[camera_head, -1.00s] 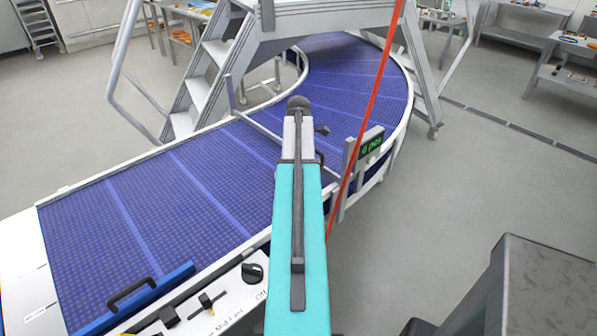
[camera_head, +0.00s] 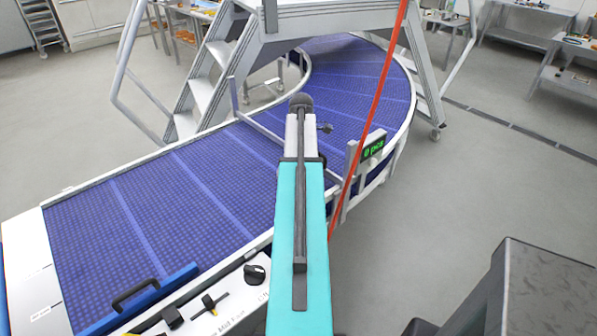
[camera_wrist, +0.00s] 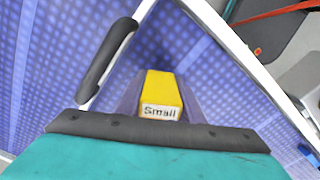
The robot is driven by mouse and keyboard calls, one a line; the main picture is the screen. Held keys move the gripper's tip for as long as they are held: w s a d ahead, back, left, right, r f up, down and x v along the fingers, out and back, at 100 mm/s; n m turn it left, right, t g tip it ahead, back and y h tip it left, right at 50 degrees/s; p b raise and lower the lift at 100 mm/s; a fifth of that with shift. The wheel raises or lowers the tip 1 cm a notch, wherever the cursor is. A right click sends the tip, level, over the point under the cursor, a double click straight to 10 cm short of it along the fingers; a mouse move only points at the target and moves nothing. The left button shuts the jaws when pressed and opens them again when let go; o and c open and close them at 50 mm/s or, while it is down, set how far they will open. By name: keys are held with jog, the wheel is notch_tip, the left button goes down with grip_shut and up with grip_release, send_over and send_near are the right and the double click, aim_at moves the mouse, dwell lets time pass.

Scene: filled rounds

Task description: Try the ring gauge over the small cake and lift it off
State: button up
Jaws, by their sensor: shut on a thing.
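My gripper (camera_wrist: 161,84) shows in the wrist view, with its fingers on either side of a yellow block marked "Small" (camera_wrist: 162,90). It is shut on this block, which looks like the grip of the ring gauge. The ring itself is hidden or too unclear to make out. The blue belt lies behind and below the block. I cannot see the small cake in either view. In the head view my teal arm reaches out over the belt, and the gripper's fingers are not visible there.
The blue conveyor belt (camera_head: 180,200) curves away under a stepped platform (camera_head: 205,92). A counter display (camera_head: 373,150) stands at its right edge. A blue bar (camera_head: 150,300) with a black handle (camera_head: 135,294) crosses the near end.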

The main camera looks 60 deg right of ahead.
jog(key=shift+r+p, duration=2.4)
jog(key=shift+r, duration=1.55)
jog(key=shift+w, duration=0.1)
